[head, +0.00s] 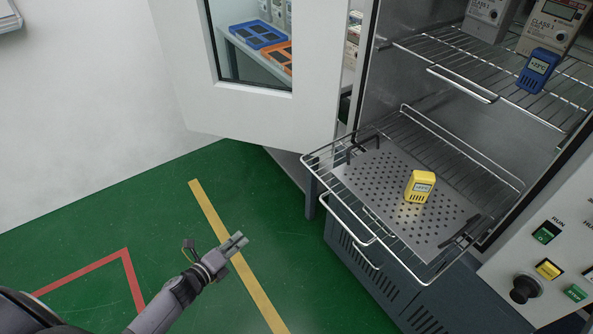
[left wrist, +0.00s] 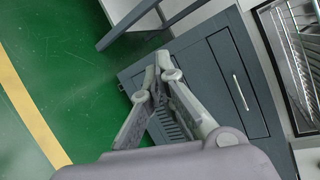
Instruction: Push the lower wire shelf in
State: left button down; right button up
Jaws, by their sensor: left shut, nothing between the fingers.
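The lower wire shelf (head: 310,165) is pulled partway out of the open metal chamber, its front rim hanging past the cabinet front. My right gripper is not in view.
The white chamber door (head: 180,70) stands open at the left. A control panel (head: 548,262) with buttons and a black knob is at the lower right. The green floor left of the cabinet is clear.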

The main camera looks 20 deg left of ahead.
pick_arm(q)
jog(key=w+d+r+m+t+h, duration=0.1)
jog(key=w+d+r+m+h, duration=0.15)
jog(key=r+m, duration=0.55)
jog(key=m+g+h, duration=0.1)
jog(key=m+h, duration=0.4)
jog(key=m, duration=0.5)
send_near(308, 168)
jog(key=p+x, duration=0.1)
jog(key=x, duration=0.6)
jog(key=shift+w+f, duration=0.1)
jog(key=shift+w, duration=0.05)
jog(key=shift+d, duration=0.1)
